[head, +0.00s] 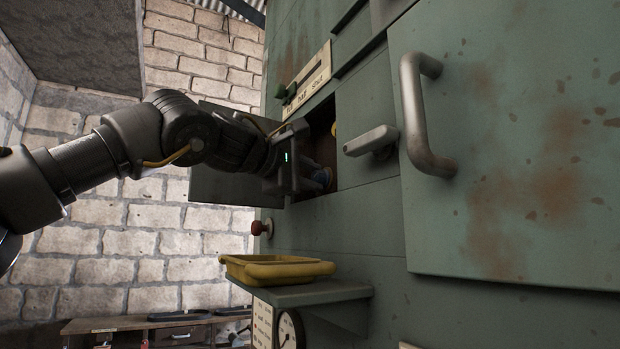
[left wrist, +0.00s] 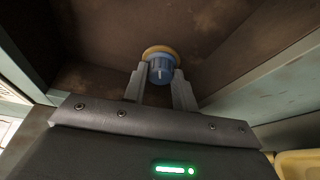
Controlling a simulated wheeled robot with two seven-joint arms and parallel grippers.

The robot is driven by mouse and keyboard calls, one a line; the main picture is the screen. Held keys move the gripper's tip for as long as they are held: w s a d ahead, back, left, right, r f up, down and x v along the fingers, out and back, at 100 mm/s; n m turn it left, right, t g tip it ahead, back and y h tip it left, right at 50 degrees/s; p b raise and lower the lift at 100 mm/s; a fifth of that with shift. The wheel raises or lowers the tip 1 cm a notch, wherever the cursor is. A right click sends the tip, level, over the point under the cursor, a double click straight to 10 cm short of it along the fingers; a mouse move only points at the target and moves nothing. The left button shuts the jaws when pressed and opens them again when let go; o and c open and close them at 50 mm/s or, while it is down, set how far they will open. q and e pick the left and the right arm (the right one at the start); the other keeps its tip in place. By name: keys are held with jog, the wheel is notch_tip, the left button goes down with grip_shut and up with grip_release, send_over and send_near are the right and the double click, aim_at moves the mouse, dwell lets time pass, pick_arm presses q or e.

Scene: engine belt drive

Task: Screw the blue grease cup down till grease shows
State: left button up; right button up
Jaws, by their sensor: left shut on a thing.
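The blue grease cup (left wrist: 161,72) sits at the back of a dark recess, seen in the left wrist view. A tan, yellowish ring (left wrist: 160,51) shows behind its top edge. In the head view only a bit of blue, likely the cup (head: 322,176), shows inside the opening beside my gripper. My left gripper (left wrist: 160,82) is shut on the cup, one finger on each side of it. In the head view my left gripper (head: 305,172) reaches into the opening, and its fingertips are mostly hidden. I cannot make out grease. My right gripper is not in view.
A small hatch door (head: 232,188) stands open at the left of the recess. A yellow tray (head: 275,269) rests on a shelf below. A red knob (head: 262,228), a lever handle (head: 370,140) and a large door handle (head: 420,115) stick out from the green cabinet.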

pick_arm(q)
jog(key=shift+f, duration=0.1)
dwell(0.4)
jog(key=o, duration=1)
jog(key=shift+s, duration=0.1)
jog(key=shift+c, duration=0.2)
jog(key=shift+s+a+b, duration=0.2)
jog(key=shift+b, duration=0.15)
jog(key=b+v, duration=0.4)
jog(key=v, duration=0.6)
jog(key=shift+s, duration=0.1)
